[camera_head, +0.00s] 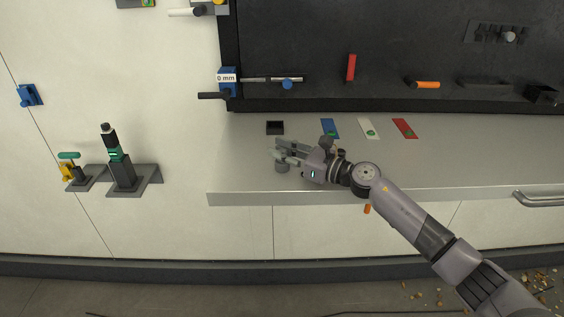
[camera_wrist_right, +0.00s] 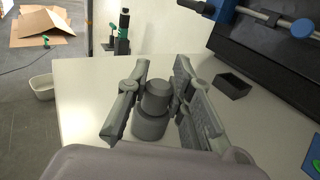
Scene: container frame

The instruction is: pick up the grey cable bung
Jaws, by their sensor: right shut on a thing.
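The grey cable bung (camera_wrist_right: 153,112) is a stepped grey cylinder standing upright on the light grey worktop, between the two fingers of my right gripper (camera_wrist_right: 158,95) in the wrist view. In the head view the bung (camera_head: 282,167) shows just below the fingertips of my right gripper (camera_head: 277,153). The fingers are closed around its narrower upper part. The wider lower part sits at or just above the worktop; I cannot tell which. My left gripper is not in view.
A small black open box (camera_head: 275,127) sits behind the gripper. Blue (camera_head: 329,127), white (camera_head: 368,128) and red (camera_head: 404,128) cards lie to its right. The worktop's front edge (camera_head: 240,199) is close. A dark panel stands behind, with a blue clamp (camera_head: 228,85).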

